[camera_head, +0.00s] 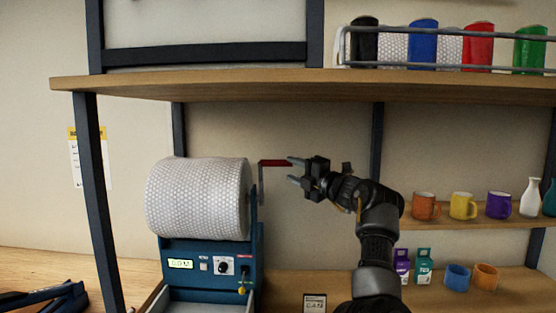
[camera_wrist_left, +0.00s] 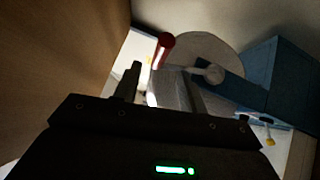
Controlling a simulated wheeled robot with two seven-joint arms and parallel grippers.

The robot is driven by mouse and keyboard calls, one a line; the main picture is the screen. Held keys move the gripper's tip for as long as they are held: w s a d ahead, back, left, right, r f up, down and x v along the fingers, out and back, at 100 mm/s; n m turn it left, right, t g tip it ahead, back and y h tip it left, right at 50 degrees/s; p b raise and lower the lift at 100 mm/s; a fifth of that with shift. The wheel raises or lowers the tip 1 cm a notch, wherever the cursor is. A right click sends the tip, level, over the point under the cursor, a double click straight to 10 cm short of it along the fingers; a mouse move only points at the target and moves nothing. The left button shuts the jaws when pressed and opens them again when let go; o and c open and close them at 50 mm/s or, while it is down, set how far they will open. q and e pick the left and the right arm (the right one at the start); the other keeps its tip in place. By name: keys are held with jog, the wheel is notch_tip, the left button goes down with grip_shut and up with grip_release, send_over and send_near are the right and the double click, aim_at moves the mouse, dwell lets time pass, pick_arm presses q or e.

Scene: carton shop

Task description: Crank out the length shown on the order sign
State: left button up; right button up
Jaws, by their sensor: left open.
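The bubble-wrap roll (camera_head: 197,199) sits on a blue dispenser (camera_head: 212,252) with a small lit display (camera_head: 180,264) that seems to read 0.0 M. A crank with a red handle (camera_head: 274,163) stands at its right side, the handle at the top, pointing right. My left gripper (camera_head: 291,172) is open, its fingertips close to the handle's right end. In the left wrist view the red handle (camera_wrist_left: 163,48) lies beyond and roughly between the fingers; I cannot tell whether they touch. The small order sign (camera_head: 315,302) stands at the bottom edge, its figures too small to read surely. My right gripper is out of view.
A wooden shelf (camera_head: 300,88) runs above my gripper. Dark posts (camera_head: 100,200) frame the rack. Several mugs, such as an orange mug (camera_head: 425,206), and a white vase (camera_head: 530,198) stand on the right shelf. Small boxes (camera_head: 424,267) stand below. The wall behind the gripper is clear.

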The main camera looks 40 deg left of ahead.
aim_at(281, 164)
pick_arm(q)
jog(key=a+p, duration=0.1)
jog(key=a, duration=0.1)
jog(key=a+p, duration=0.1)
jog(key=a, duration=0.2)
jog(key=w+a+r+p, duration=0.1)
jog(key=a, duration=0.1)
jog(key=shift+a, duration=0.2)
grip_shut()
